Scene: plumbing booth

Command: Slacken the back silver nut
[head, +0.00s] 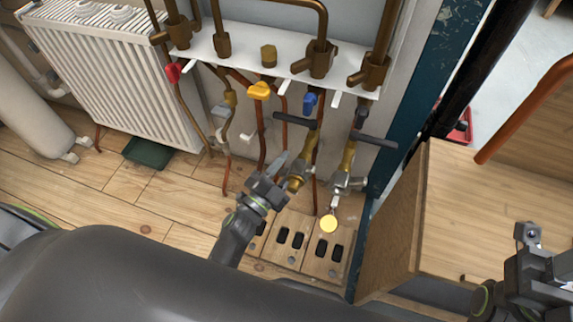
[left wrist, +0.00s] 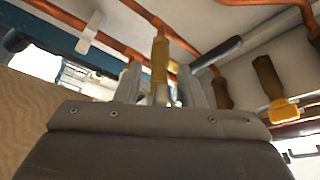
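Two brass valves with dark bar handles hang below the white shelf. The left one (head: 302,166) has silver metal at its lower part, partly hidden by my gripper. The right one has a silver nut (head: 345,182) low on its brass body. I cannot tell which nut is the back one. My left gripper (head: 283,175) is beside the left valve's lower end. In the left wrist view, the fingers (left wrist: 160,88) stand apart with a brass fitting (left wrist: 159,60) between or just beyond them; contact is unclear. My right gripper (head: 527,236) is at the lower right, away from the valves.
A white radiator (head: 115,75) stands at the left. Copper pipes and a yellow tap (head: 259,91) are left of the valves. A wooden box (head: 500,215) stands at the right.

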